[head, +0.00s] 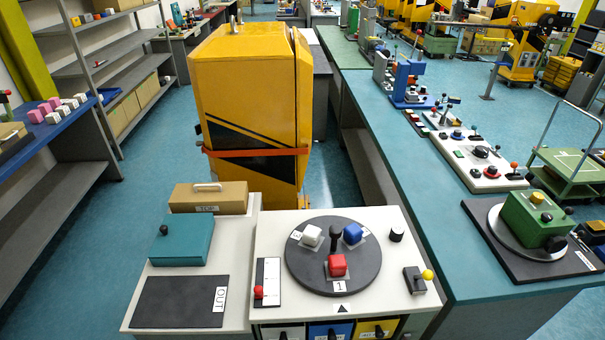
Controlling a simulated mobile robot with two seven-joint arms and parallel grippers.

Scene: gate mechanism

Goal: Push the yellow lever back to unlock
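The yellow lever (428,274) has a round yellow knob at the right side of the white-topped station in the head view. It sits at the right of a small dark and grey block (413,281). A black round turntable (310,262) is to its left, carrying a white block (311,235), a blue block (352,233) and a red block (337,265), with a black upright handle (335,237) near its middle. Neither of my grippers shows in this view.
A black knob (397,233) stands behind the lever. A red-knobbed slider (259,292) is at the station's left. A teal box (182,241), a brown box (208,197) and a black OUT mat (180,302) lie further left. A long teal bench (440,215) runs along the right.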

